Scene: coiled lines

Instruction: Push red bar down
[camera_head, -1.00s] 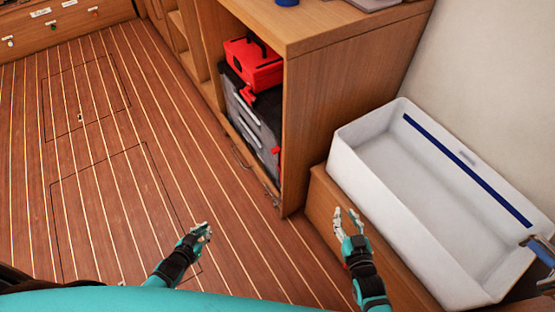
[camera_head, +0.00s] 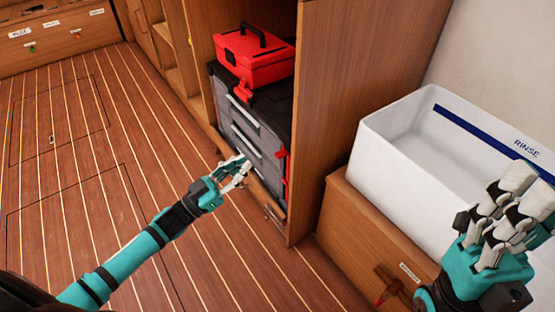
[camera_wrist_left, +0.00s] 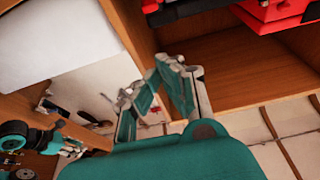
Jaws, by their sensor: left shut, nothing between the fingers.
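A red latch-like bar (camera_head: 243,92) sits at the top front edge of a grey and black tool chest (camera_head: 232,98) in the open cabinet. A red strip (camera_head: 281,165) also shows on the chest's right side. I cannot tell which is the red bar. My left gripper (camera_head: 243,172) is shut and empty in front of the chest's lower part, below the latch; contact is unclear. It also shows in the left wrist view (camera_wrist_left: 168,68). My right gripper (camera_head: 518,205) is raised in front of the white basin; its opening is unclear.
A red toolbox (camera_head: 253,55) stands on the chest. The cabinet's side panel (camera_head: 335,110) rises to the right. A white basin (camera_head: 400,165) marked RINSE sits on a wooden base (camera_head: 350,225) with a red-tipped handle (camera_head: 387,292).

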